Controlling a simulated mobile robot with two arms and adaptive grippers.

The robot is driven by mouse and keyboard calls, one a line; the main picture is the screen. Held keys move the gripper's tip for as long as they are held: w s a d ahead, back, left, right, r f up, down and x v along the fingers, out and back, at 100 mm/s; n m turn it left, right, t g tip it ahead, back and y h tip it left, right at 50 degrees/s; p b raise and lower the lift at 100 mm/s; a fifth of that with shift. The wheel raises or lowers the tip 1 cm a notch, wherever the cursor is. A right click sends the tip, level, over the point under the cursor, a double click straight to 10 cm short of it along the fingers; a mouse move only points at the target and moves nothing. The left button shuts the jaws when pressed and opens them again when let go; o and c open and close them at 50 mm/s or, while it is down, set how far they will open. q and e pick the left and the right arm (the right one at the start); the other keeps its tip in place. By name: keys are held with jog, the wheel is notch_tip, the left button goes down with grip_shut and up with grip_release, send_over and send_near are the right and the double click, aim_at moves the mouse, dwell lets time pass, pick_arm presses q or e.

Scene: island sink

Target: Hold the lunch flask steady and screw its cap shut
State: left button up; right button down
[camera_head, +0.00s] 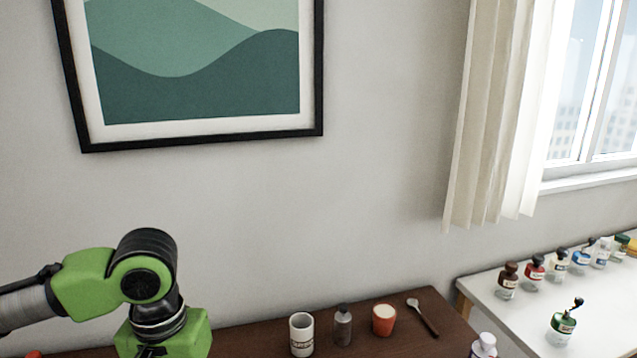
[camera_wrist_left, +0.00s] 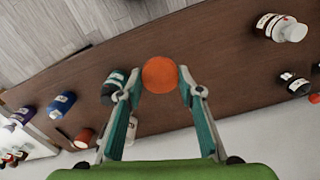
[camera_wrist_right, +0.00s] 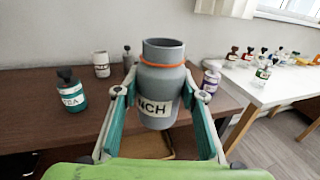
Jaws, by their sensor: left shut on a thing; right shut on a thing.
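The lunch flask (camera_wrist_right: 160,83) is a grey cylinder with an orange ring below its neck and a white label reading "NCH". In the right wrist view it is upright, with no cap on its neck. My right gripper (camera_wrist_right: 160,92) is shut on its body, one finger on each side. My left gripper (camera_wrist_left: 160,88) is shut on a round orange cap (camera_wrist_left: 160,74), apart from the flask. In the head view only the left arm and its green gripper body show. The left fingertips, right gripper, flask and cap are out of that view.
The brown table (camera_head: 440,345) bears a white mug (camera_head: 302,335), a grey bottle (camera_head: 343,326), an orange cup (camera_head: 384,320) and a spoon (camera_head: 424,317). A dark green bottle (camera_wrist_right: 71,92) stands left of the flask. A white table (camera_head: 530,322) at right holds several bottles.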

dwell(0.4)
jog(key=w+a+n+g+y, duration=0.2)
jog(key=w+a+n+y, duration=0.1)
jog(key=a, duration=0.4)
jog(key=w+a+r+n+g+y, duration=0.1)
jog(key=w+a+n+g+y, duration=0.1)
jog(key=a+n+y, duration=0.3)
jog(key=shift+w+a+y, duration=0.55)
jog(key=shift+a+y, duration=0.45)
jog(key=shift+y, duration=0.8)
pick_arm(q)
jog(key=w+d+r+m, duration=0.1)
jog(key=d+r, duration=0.4)
jog(key=d, duration=0.7)
jog(key=w+d+r+m, duration=0.1)
jog(key=d+r, duration=0.4)
jog(key=d, duration=0.6)
jog(key=shift+w+d+r+m, duration=0.2)
jog(key=shift+d+m, duration=0.2)
jog(key=shift+f, duration=0.15)
